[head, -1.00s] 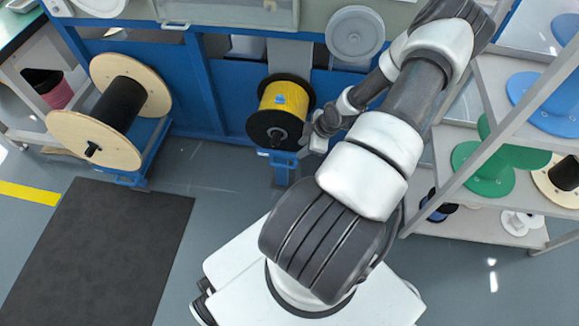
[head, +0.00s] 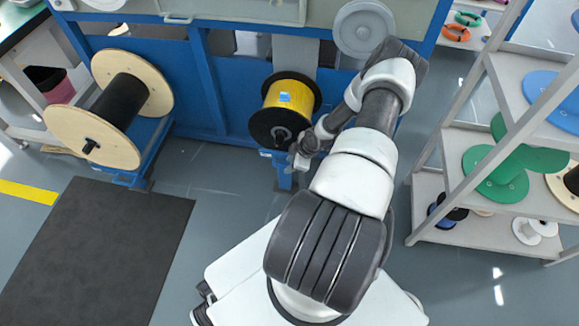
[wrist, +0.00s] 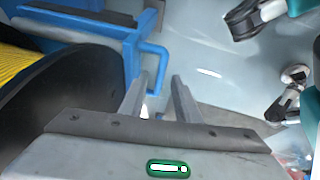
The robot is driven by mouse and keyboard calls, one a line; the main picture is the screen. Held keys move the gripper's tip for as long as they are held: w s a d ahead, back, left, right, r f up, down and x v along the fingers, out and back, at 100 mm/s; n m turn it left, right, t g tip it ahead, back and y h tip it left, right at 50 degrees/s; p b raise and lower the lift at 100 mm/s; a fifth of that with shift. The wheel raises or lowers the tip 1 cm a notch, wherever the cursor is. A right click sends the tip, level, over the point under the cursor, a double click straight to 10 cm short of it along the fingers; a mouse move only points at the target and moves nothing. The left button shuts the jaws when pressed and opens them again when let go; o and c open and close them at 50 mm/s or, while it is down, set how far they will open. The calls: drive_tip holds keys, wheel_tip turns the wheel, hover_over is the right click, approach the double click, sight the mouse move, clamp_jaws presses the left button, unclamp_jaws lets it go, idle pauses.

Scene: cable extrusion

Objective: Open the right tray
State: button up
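The right tray is the blue stand (head: 285,165) under the black-flanged spool of yellow cable (head: 290,98). In the wrist view its blue frame (wrist: 100,28) shows at the upper left, with a blue loop handle (wrist: 161,62) sticking out. My gripper (wrist: 160,80) is open, its two grey fingers apart. The handle's outer bar shows in line with the gap between the fingertips; I cannot tell whether it lies inside the gap or just beyond it. In the head view my gripper (head: 300,157) is just right of the tray, partly hidden by my wrist.
A left tray (head: 150,160) holds a large wooden spool with black cable (head: 118,100). A dark mat (head: 100,250) lies on the floor before it. A shelf (head: 490,232) with several coloured spools stands at the right. Floor right of my arm is clear.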

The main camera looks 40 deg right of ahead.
drive_tip(key=shift+w+f, duration=0.2)
drive_tip(key=shift+f, duration=0.25)
clamp_jaws()
drive_tip(key=shift+a, duration=0.15)
